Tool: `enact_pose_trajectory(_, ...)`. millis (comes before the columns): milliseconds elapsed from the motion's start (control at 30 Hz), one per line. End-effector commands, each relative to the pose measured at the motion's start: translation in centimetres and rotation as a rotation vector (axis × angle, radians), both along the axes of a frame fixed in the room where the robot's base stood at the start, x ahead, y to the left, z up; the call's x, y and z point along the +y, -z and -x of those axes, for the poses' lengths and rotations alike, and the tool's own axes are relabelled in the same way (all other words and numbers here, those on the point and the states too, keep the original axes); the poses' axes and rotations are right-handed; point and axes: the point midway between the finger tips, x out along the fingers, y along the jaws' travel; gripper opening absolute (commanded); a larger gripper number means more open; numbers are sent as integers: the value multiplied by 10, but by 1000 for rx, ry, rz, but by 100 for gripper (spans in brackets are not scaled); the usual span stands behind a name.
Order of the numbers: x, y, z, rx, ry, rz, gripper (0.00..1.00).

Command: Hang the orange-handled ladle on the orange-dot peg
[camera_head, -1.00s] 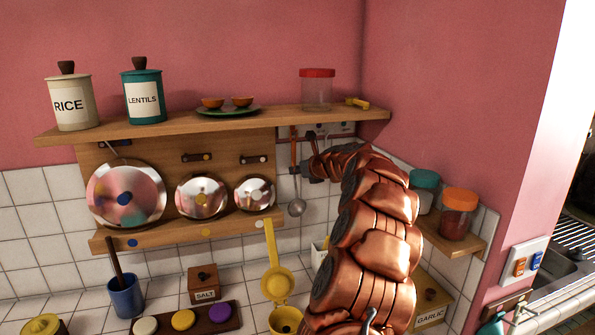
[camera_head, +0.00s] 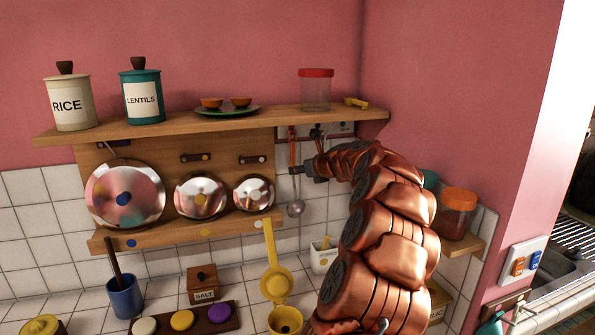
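The orange-handled ladle (camera_head: 296,208) hangs upright below the right part of the shelf, bowl down, its orange handle close under the board. My gripper (camera_head: 297,170) is at the lower part of this handle, level with it and just to its right. Its fingers are small and dark here, and I cannot tell whether they are closed on the ladle or only beside it. A rail with dark pegs or hooks (camera_head: 340,129) shows under the shelf to the right of the handle. The orange dot cannot be made out; my arm covers part of this area.
The wooden shelf (camera_head: 220,124) carries canisters, a green plate and a red-lidded jar (camera_head: 316,90). An orange-lidded jar (camera_head: 457,212) is on the right side shelf.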

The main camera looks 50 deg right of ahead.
Motion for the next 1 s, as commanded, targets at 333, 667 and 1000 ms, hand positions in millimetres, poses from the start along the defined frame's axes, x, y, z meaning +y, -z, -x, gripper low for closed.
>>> enact_pose_trajectory(333,11,-20,47,-1,2,0,44)
enact_pose_trajectory(667,19,-34,77,-1,2,3,44)
enact_pose_trajectory(1000,21,-35,80,1,1,1,44)
